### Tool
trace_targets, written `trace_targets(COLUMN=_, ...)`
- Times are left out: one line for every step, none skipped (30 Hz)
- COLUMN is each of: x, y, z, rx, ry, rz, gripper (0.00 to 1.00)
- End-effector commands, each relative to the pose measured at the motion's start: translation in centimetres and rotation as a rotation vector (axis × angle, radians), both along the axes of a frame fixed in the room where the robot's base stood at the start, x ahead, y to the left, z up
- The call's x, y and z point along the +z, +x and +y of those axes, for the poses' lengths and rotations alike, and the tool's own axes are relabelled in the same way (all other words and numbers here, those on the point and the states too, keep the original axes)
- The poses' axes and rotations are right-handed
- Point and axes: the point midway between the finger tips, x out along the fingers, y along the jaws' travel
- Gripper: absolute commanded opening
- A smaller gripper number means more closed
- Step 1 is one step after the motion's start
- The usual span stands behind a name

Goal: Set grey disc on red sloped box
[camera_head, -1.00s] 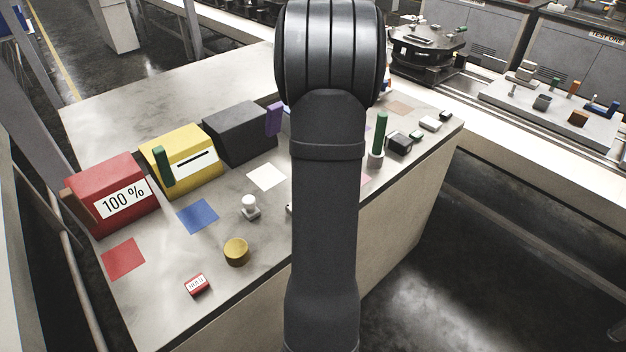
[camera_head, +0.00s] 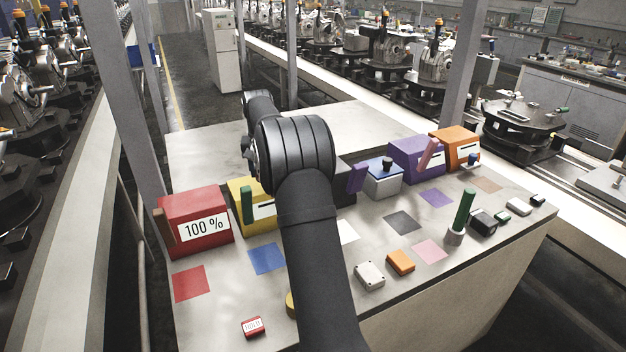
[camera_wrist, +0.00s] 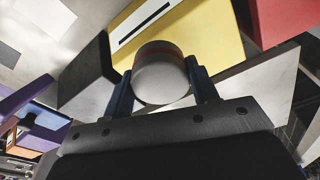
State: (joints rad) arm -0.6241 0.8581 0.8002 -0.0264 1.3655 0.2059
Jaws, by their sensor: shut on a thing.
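The red sloped box (camera_head: 188,207), with a white "100 %" label, stands at the left end of the bench in the head view. A red surface, apparently the same box, shows at the upper right of the wrist view (camera_wrist: 285,18). My gripper (camera_wrist: 160,82) is shut on the grey disc (camera_wrist: 162,78), seen face-on with a darker, reddish rim at its top. The yellow box lies beyond the disc in this view. In the head view my arm hides the gripper and disc.
The yellow box (camera_head: 243,220) stands right of the red one; a brown upright piece (camera_head: 164,225) stands by the red box's left side. Purple (camera_head: 405,150) and orange (camera_head: 455,140) boxes stand farther right. A red square (camera_head: 190,284) lies flat in front.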

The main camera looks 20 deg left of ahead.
Motion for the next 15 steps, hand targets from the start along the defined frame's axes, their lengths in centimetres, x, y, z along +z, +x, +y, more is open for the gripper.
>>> trace_targets(x=0.5, y=-1.1, z=2.7, rx=0.045, ry=0.003, rz=-0.003, gripper=0.16)
trace_targets(x=0.7, y=-1.7, z=4.0, rx=0.068, ry=0.002, rz=-0.002, gripper=0.16)
trace_targets(x=1.0, y=-2.6, z=5.8, rx=0.098, ry=0.004, rz=-0.003, gripper=0.16)
trace_targets(x=1.3, y=-3.3, z=7.1, rx=0.122, ry=0.002, rz=-0.002, gripper=0.16)
trace_targets(x=1.5, y=-4.0, z=8.4, rx=0.145, ry=0.003, rz=-0.002, gripper=0.16)
trace_targets(x=1.8, y=-5.0, z=9.9, rx=0.175, ry=0.003, rz=-0.002, gripper=0.16)
trace_targets(x=2.0, y=-5.8, z=11.1, rx=0.197, ry=0.004, rz=-0.002, gripper=0.16)
trace_targets(x=2.2, y=-6.5, z=12.1, rx=0.217, ry=0.003, rz=-0.002, gripper=0.16)
trace_targets(x=2.4, y=-7.5, z=13.4, rx=0.241, ry=0.003, rz=-0.001, gripper=0.16)
trace_targets(x=2.7, y=-8.2, z=14.4, rx=0.259, ry=0.004, rz=-0.002, gripper=0.16)
trace_targets(x=2.8, y=-8.8, z=15.1, rx=0.275, ry=0.004, rz=-0.001, gripper=0.16)
trace_targets(x=3.0, y=-9.6, z=16.1, rx=0.295, ry=0.003, rz=0.0, gripper=0.16)
trace_targets(x=3.1, y=-10.1, z=16.7, rx=0.309, ry=0.003, rz=0.0, gripper=0.16)
trace_targets(x=3.2, y=-10.6, z=17.3, rx=0.321, ry=0.003, rz=-0.001, gripper=0.16)
trace_targets(x=3.4, y=-11.2, z=17.9, rx=0.334, ry=0.003, rz=0.0, gripper=0.16)
